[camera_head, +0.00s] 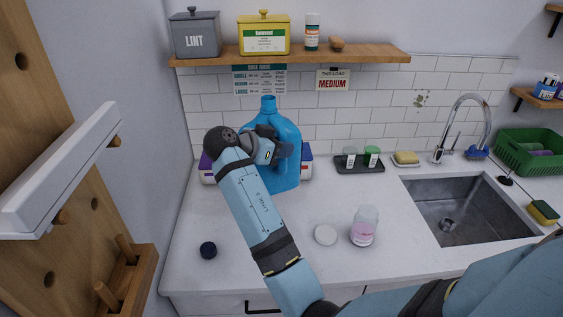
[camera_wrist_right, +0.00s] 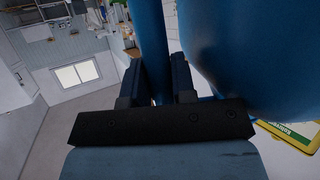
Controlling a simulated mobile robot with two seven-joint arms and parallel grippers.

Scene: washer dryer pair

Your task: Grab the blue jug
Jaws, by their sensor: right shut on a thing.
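The blue jug (camera_head: 283,176) stands upright on the white counter in the camera_head view, in front of the tiled wall. My right arm reaches up to it, and my right gripper (camera_head: 276,149) is at the jug's upper part and covers some of it. In the right wrist view the jug's large body (camera_wrist_right: 245,50) fills the right side. The gripper's two dark fingers (camera_wrist_right: 158,82) are shut on a narrow blue part of the jug, which looks like its handle. My left gripper does not show.
A clear jar with pink contents (camera_head: 364,226), a white round lid (camera_head: 325,235) and a dark cap (camera_head: 208,250) lie on the counter (camera_head: 190,275). Boxes flank the jug. A wooden shelf (camera_head: 370,53) hangs above. The sink (camera_head: 465,207) is at right.

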